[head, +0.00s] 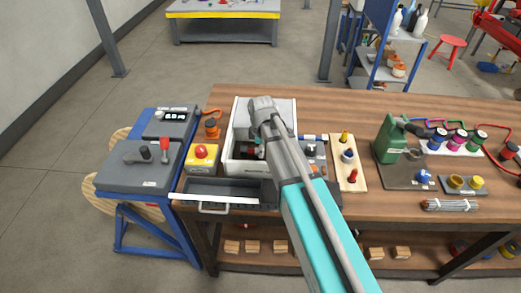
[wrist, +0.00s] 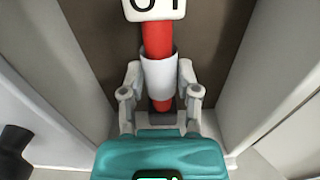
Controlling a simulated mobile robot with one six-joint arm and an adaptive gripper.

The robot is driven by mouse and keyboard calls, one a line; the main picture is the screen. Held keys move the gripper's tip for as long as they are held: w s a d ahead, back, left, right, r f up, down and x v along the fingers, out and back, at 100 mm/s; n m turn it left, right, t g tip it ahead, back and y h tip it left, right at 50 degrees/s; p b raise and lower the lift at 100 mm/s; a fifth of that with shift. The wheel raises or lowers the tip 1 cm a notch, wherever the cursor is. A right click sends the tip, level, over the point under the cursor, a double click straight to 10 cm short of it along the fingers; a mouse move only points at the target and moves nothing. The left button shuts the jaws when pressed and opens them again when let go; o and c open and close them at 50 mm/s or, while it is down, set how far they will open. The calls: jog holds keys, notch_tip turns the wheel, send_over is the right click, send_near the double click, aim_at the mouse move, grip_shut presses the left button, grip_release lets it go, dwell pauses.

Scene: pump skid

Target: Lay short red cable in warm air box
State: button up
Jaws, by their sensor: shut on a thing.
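In the wrist view the red cable (wrist: 157,40) stands between the two fingers of my gripper (wrist: 160,92), with a white sleeve around it and a white marked tag (wrist: 153,8) at the upper edge of the picture. My gripper is shut on it. Pale walls rise on both sides with a brown floor between them. In the head view a white open box (head: 237,128) stands on the bench, and my arm reaches over and into it. The arm hides much of its inside, and the cable cannot be made out there. Whether the cable touches the floor cannot be told.
A yellow box with a red button (head: 201,152) and an orange part (head: 211,127) stand left of the white box. A dark tray (head: 235,190) lies in front. A wooden peg board (head: 347,165) and a green machine (head: 392,138) stand right.

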jog(key=shift+f+b, duration=0.35)
jog(key=shift+f, duration=0.15)
jog(key=o, duration=1.1)
jog(key=shift+r, duration=0.15)
